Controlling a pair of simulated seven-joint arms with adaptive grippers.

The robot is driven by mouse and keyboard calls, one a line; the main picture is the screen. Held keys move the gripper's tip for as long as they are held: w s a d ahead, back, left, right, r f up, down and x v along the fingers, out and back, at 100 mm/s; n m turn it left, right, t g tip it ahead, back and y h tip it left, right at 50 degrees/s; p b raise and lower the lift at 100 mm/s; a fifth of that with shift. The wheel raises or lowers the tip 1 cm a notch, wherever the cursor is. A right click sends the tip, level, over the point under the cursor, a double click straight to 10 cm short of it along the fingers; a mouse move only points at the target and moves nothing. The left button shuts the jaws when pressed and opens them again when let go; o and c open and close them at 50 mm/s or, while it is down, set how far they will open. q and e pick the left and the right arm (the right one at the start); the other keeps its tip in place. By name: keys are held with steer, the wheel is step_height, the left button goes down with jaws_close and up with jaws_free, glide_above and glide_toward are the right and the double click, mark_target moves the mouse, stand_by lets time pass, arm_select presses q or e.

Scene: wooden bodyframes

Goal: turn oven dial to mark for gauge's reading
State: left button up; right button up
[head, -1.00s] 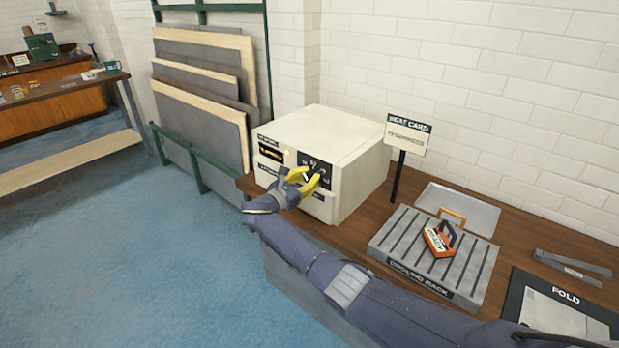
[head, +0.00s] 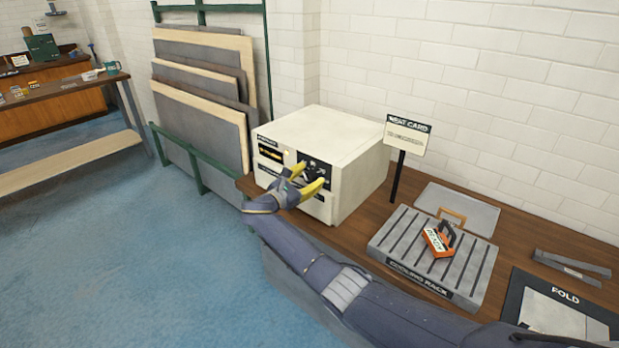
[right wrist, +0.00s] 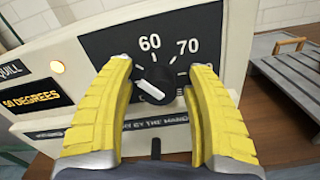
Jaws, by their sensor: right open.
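The white oven (head: 335,150) stands on the wooden bench. Its black dial plate (right wrist: 110,45) shows 60, 70 and a mark at right partly covered by a finger. My left gripper is not in view.
A heat card (head: 407,138) on a black post stands right of the oven; its small print is unreadable. A cooling rack (head: 405,243) with an orange-handled tool (head: 438,242) and a FOLD mat (head: 535,285) lie farther right. Boards (head: 200,110) lean at left.

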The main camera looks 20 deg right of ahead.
steer(key=v, duration=1.2)
steer(key=shift+f, duration=0.1)
steer(key=s+a+n, duration=0.2)
steer(key=a+n, duration=0.2)
steer(key=n, duration=0.3)
steer(key=x, duration=1.6)
steer(key=shift+d, duration=0.1)
jaws_close()
stand_by(0.4)
